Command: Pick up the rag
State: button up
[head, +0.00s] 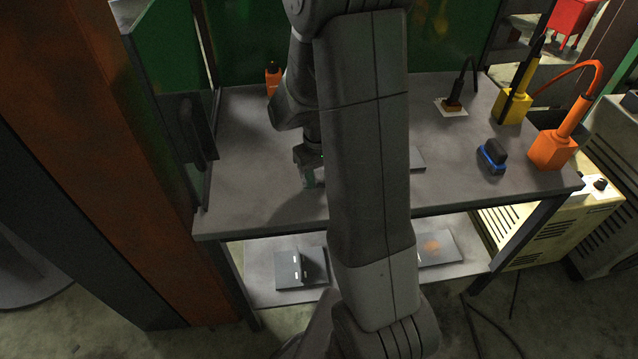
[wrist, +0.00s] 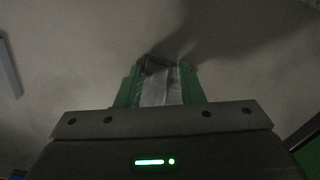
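My gripper (head: 309,178) is low over the left part of the grey table, partly beside my own arm link in the head view. In the wrist view, my gripper (wrist: 162,80) has two green fingers set a short way apart. A light grey, folded rag (wrist: 160,88) fills the gap between them and seems to touch both, with a darker crumpled edge at its far end. The fingers look shut on it. In the head view the rag is too small and dark to make out. Whether it still touches the table cannot be told.
The grey table (head: 250,120) holds an orange tool (head: 553,148), a yellow one (head: 511,105), a blue-and-black object (head: 492,156) and a small dark plug (head: 453,104). A small orange item (head: 273,80) is at the back left. My arm hides the table's middle.

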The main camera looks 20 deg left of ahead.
jog(key=shift+d+f, duration=0.1)
jog(key=shift+f, duration=0.05)
grip_shut()
notch_tip(320, 180, up, 12)
jog(key=p, duration=0.9)
notch_tip(320, 180, up, 9)
jog(key=p, duration=0.7)
